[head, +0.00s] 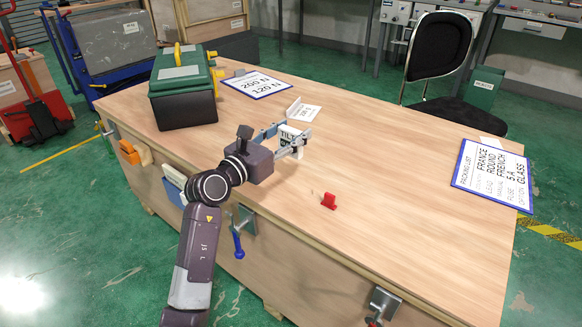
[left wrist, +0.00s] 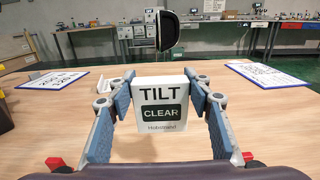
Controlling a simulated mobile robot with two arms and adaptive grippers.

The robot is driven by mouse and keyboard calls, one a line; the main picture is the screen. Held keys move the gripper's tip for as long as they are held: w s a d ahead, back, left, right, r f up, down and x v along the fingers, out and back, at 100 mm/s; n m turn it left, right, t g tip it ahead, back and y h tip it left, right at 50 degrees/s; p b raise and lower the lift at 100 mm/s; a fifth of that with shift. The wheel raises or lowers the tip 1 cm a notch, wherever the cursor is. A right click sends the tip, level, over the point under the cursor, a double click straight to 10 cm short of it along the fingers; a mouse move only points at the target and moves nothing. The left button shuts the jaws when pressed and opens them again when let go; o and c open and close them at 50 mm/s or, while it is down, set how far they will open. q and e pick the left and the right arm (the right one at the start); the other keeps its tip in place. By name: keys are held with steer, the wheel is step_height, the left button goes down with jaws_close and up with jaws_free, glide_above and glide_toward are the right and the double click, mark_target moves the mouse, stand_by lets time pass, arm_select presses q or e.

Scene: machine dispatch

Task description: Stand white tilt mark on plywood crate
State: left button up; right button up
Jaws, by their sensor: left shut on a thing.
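The white tilt mark (head: 288,133), a white block reading "TILT" and "CLEAR", is between the fingers of my left gripper (head: 293,141) over the plywood crate (head: 420,215). In the left wrist view the tilt mark (left wrist: 162,112) is upright with its lettering facing me, and the blue-grey fingers of my left gripper (left wrist: 162,90) are shut on its two sides. Its lower edge is close to the crate top; I cannot tell whether it touches. My right gripper is not in view.
A green toolbox (head: 184,90) stands at the crate's back left. A small red object (head: 328,201) is in front. A packing list (head: 492,176) lies at the right. The crate's middle right is clear.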

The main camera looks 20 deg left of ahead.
mark_target(290, 155)
arm_select(q)
step_height(290, 155, down, 7)
steer(key=shift+r+b, duration=0.2)
steer(key=shift+b, duration=0.85)
steer(key=shift+f+b, duration=0.6)
steer(key=shift+f, duration=0.95)
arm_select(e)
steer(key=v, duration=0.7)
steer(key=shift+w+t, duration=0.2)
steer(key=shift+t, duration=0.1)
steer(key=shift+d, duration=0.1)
arm_select(q)
steer(key=shift+f, duration=0.1)
steer(key=o, duration=1.1)
